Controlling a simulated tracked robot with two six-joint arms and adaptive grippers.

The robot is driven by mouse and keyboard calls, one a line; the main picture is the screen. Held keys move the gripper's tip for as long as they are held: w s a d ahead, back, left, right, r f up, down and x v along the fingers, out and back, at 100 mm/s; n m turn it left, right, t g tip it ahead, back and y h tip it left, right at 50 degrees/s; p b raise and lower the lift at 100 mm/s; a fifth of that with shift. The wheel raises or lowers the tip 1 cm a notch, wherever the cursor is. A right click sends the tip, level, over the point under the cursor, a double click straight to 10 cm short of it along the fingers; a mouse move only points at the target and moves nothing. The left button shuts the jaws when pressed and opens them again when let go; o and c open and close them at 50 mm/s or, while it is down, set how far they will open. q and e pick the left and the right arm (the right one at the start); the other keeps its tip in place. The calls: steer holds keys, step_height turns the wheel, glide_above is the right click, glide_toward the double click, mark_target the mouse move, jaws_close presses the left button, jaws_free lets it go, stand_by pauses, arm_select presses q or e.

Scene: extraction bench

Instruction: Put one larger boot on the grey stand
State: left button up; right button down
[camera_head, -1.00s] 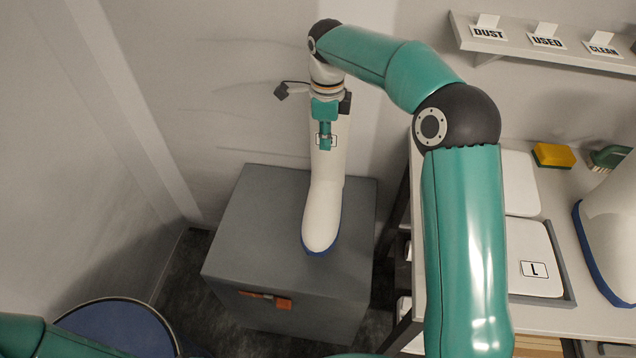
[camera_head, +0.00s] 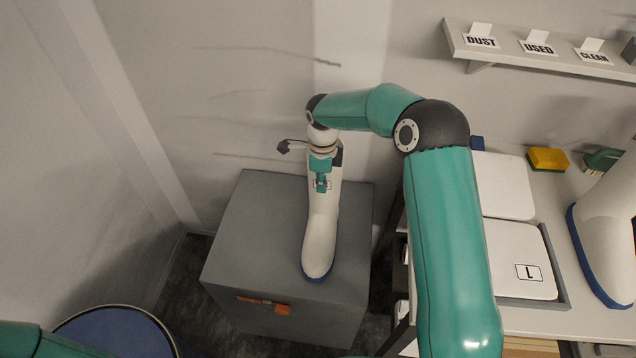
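A white boot (camera_head: 320,232) with a blue sole is upright over the grey stand (camera_head: 255,230), its toe toward me near the stand's front edge. Its sole looks to be on or just above the stand top; I cannot tell which. My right gripper (camera_head: 322,178) is at the top of the boot's shaft, shut on it, and hides the upper rim. A second white boot (camera_head: 604,235) with a blue sole stands on the bench at the right, cut off by the picture edge. My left gripper is out of view; only part of my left arm shows at bottom left.
The bench (camera_head: 560,318) at right carries a tray with a white pad marked L (camera_head: 522,262), a yellow sponge (camera_head: 547,159) and a green brush (camera_head: 602,160). A labelled shelf (camera_head: 545,58) is above. A blue round-topped thing (camera_head: 115,332) is at lower left.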

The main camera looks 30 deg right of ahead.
steer(key=c, duration=1.3)
jaws_free()
step_height(320, 180, up, 12)
steer(key=shift+w+r+b, duration=0.1)
steer(key=shift+b, duration=0.4)
